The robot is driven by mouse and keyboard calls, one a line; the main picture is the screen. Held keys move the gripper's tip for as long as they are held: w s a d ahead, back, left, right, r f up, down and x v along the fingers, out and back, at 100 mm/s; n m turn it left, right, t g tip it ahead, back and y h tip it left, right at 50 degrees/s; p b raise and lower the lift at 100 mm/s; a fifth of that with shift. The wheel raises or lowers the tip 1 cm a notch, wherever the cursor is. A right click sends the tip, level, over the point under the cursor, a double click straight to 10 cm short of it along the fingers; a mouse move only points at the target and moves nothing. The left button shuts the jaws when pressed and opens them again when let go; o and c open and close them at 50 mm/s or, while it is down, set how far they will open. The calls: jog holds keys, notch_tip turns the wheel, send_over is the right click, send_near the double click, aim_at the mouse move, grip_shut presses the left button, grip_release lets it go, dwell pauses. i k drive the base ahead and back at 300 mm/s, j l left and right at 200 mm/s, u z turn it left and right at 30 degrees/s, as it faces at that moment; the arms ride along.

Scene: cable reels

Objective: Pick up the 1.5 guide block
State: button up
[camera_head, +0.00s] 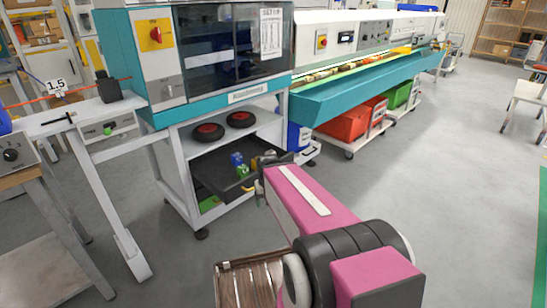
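A white tag reading "1.5" (57,86) stands over the white bench at the left, by an orange cable. Small coloured blocks lie in an open dark drawer (212,178) under the teal machine: a blue block (237,159) and a green block (243,171). No number is readable on them, so I cannot tell which is the 1.5 guide block. My pink arm reaches toward the drawer from the lower right. My gripper (262,168) is at the drawer's right side, to the right of the blocks. Its fingers are small and partly hidden, and whether they hold anything is unclear.
Two black reels with red centres (208,132) sit on the shelf above the drawer. The machine's white leg frame (186,190) stands left of it. A blue container (298,137) and a red bin (345,123) are to the right.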

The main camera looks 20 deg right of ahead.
aim_at(242, 170)
jog(key=i+l, duration=0.1)
jog(key=l, duration=0.25)
jog(key=i+l, duration=0.15)
jog(key=l, duration=0.2)
jog(key=i+l, duration=0.1)
jog(key=l, duration=0.25)
jog(key=i+l, duration=0.1)
jog(key=l, duration=0.25)
jog(key=k+l+z, duration=0.1)
jog(key=z, duration=0.15)
jog(key=i+j+u, duration=0.2)
jog(key=k+l, duration=0.05)
jog(key=k, duration=0.05)
